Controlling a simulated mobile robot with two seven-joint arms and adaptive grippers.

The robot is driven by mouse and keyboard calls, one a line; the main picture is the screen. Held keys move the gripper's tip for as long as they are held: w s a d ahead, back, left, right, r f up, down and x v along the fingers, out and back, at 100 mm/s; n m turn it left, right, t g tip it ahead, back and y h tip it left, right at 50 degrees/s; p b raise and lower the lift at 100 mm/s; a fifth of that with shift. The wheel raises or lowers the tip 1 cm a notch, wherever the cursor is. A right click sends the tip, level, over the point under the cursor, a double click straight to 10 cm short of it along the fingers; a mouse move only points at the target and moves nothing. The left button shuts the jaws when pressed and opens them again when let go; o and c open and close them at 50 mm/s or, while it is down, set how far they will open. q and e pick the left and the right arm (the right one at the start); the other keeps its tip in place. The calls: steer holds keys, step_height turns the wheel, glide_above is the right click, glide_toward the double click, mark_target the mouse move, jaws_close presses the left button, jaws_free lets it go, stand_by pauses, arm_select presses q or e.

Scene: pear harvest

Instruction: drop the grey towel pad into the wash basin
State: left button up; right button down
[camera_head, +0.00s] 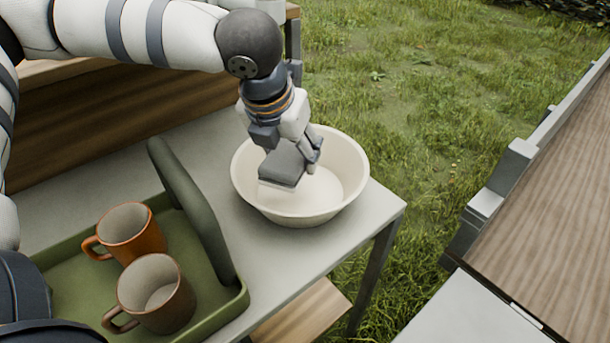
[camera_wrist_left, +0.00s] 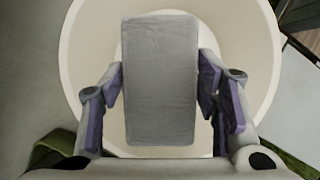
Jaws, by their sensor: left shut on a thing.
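The grey towel pad (camera_head: 283,167) is a flat block held by my left gripper (camera_head: 297,157) over the cream wash basin (camera_head: 346,148). In the left wrist view the pad (camera_wrist_left: 160,80) fills the middle, with the fingers of my left gripper (camera_wrist_left: 163,92) at its two sides. The round rim of the basin (camera_wrist_left: 85,35) shows behind it. The pad appears to be within the rim outline; its exact height above the basin floor is hard to tell. My right gripper is not in view.
A green tray (camera_head: 236,298) with two orange-brown mugs (camera_head: 128,232) (camera_head: 156,292) and a tall green handle or panel (camera_head: 190,205) stands left of the basin on the grey table (camera_head: 266,262). Grass lies beyond the table's right edge. A wooden-topped surface (camera_head: 560,210) is at the right.

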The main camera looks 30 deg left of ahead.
arm_select(q)
steer(key=o, duration=1.2)
steer(key=v, duration=1.2)
